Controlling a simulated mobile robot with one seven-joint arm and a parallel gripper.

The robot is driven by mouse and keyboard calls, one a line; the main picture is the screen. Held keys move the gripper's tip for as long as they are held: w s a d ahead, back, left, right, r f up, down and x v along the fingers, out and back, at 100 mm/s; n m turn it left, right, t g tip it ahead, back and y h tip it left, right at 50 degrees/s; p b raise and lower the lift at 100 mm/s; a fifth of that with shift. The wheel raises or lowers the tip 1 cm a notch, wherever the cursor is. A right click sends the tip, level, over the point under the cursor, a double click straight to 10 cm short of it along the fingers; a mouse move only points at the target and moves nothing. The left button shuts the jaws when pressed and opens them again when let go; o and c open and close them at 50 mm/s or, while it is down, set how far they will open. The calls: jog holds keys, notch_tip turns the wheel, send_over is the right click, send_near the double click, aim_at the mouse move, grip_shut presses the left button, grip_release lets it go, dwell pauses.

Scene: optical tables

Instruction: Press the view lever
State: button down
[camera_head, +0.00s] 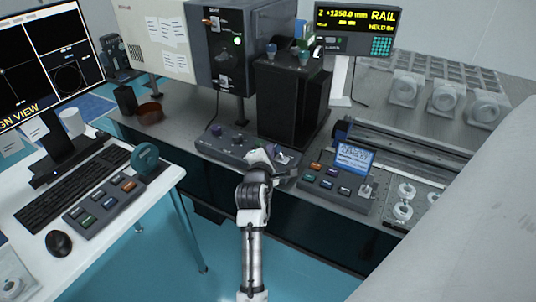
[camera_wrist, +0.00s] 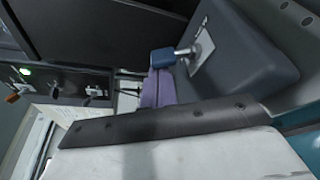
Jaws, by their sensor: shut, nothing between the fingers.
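My gripper (camera_head: 268,152) is at the dark control box (camera_head: 232,150) at the front of the bench. In the head view my gripper partly hides this end of the box.
A tall black box (camera_head: 292,100) stands behind the control box. Another console (camera_head: 335,188) with a small screen and lever lies to the right. At left, a white desk (camera_head: 150,190) holds a monitor, keyboard and button panel (camera_head: 105,203). Floor shows between desk and bench.

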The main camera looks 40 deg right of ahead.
jog(key=shift+s+r+m+t+b, duration=0.15)
jog(key=shift+m+t+b, duration=0.15)
jog(key=shift+m, duration=0.2)
jog(key=m+b, duration=0.1)
jog(key=s+m+t+b, duration=0.1)
jog(key=m, duration=0.1)
jog(key=shift+d+r+h, duration=0.2)
jog(key=shift+h, duration=0.1)
jog(key=m, duration=0.1)
jog(key=m+b, duration=0.1)
jog(key=s+m+t+h+b, duration=0.1)
jog(key=shift+d+r, duration=0.1)
jog(key=shift+d, duration=0.15)
jog(key=shift+r, duration=0.25)
jog(key=shift+a+f, duration=0.1)
